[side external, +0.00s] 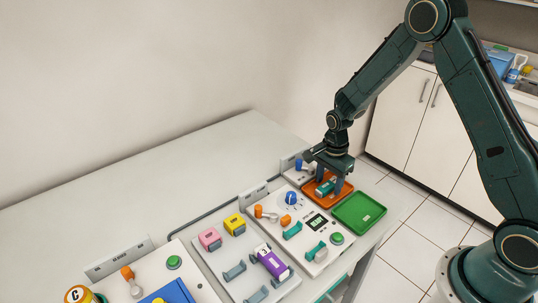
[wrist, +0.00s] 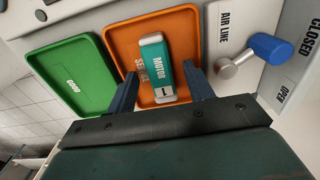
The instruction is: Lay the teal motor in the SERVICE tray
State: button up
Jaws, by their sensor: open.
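The teal motor (wrist: 156,68) has white ends and a label reading MOTOR. It lies in the orange SERVICE tray (wrist: 118,40), slanted a little, and partly covers the tray's lettering. My gripper (wrist: 165,84) is open, with one finger on each side of the motor and a gap showing on both sides. In the side view my gripper (side external: 328,180) is low over the orange tray (side external: 319,199), and the motor (side external: 325,187) shows between its fingers.
The green GOOD tray (side external: 358,212) is empty beside the orange tray. An AIR LINE panel with a blue-knobbed lever (wrist: 262,52) is on the other side. A panel with knobs and teal holders (side external: 292,231) stands close by. The table's back left is clear.

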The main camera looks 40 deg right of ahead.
jog(key=shift+r, duration=0.15)
notch_tip(320, 180, up, 14)
jog(key=shift+f, duration=0.2)
dwell(0.5)
jog(key=shift+r, duration=0.1)
jog(key=s+a+r+n+t, duration=0.2)
jog(key=s+a+r+n, duration=0.1)
jog(key=s+r+n, duration=0.75)
jog(key=s+a+r+n+t, duration=0.1)
jog(key=s+r+n, duration=0.1)
jog(key=s, duration=0.5)
jog(key=s+a+r+n+t, duration=0.2)
jog(key=s+r+n, duration=0.1)
jog(key=s+n, duration=0.2)
jog(key=shift+s+r+t, duration=0.15)
jog(key=shift+s+t, duration=0.15)
jog(key=shift+s, duration=0.9)
jog(key=shift+n, duration=0.25)
